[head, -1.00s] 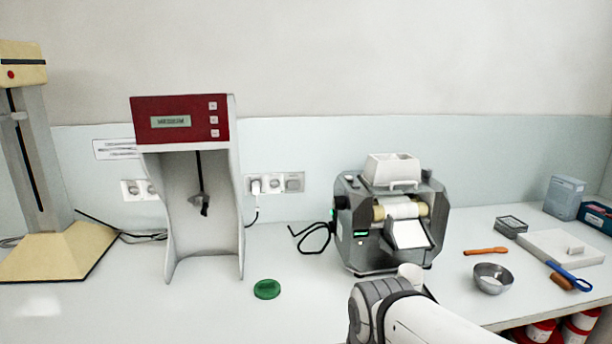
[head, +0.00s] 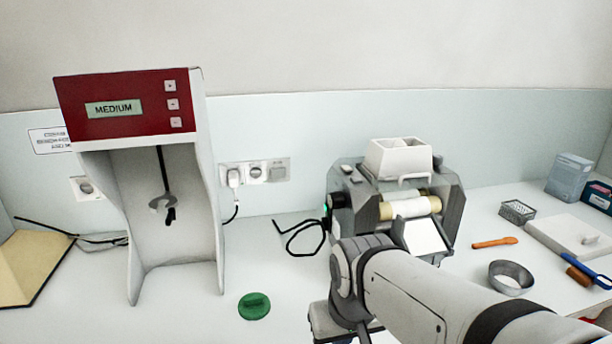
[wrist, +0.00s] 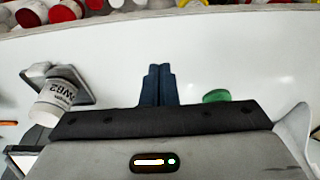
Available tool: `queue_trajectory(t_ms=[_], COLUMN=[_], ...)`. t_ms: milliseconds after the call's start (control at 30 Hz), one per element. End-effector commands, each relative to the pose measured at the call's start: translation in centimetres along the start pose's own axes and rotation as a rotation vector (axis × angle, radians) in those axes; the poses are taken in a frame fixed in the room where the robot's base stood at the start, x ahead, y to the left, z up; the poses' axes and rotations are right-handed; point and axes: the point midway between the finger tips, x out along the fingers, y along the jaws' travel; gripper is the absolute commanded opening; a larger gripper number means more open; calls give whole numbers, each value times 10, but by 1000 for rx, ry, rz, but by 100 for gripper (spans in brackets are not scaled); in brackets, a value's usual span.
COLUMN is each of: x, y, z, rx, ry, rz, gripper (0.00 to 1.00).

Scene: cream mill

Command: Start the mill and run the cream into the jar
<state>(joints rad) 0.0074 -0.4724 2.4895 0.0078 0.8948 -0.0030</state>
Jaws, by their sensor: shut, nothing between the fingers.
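The grey mill (head: 452,205) stands on the bench, with a white hopper (head: 398,160) on top, pale rollers (head: 410,207) and a white sloping apron (head: 423,236) in front. My arm covers its lower front. A white jar (wrist: 55,98) marked "WB2" shows at the left of the wrist view, tilted in the picture, by a grey plate (wrist: 80,82). I cannot make out the jar in the head view. A green lid (head: 254,306) lies flat on the bench; it also shows in the wrist view (wrist: 216,96). My gripper (wrist: 158,70) is shut and empty, between jar and lid.
A red-topped mixer (head: 130,107) reading "MEDIUM" stands left of the mill. A black cable (head: 300,238) lies between them. A metal bowl (head: 511,278), an orange spatula (head: 495,242) and a white slab (head: 560,235) lie right. Open bench lies around the lid.

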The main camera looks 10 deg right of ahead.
Motion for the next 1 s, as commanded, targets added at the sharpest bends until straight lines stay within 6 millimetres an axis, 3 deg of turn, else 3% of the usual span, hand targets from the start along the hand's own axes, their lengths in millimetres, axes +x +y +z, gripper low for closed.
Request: queue_trajectory(t_ms=[167, 267, 400, 600, 800, 1000], x=[-44, -80, -130, -185, -210, -212], y=[10, 20, 45, 89, 117, 120], z=[-60, -116, -197, -282, -320, -326], rx=[123, 233, 395, 574, 662, 675], ry=[76, 154, 278, 429, 508, 521], rz=[-48, -95, -160, -227, -258, -264], gripper=[0, 0, 0, 0, 0, 0])
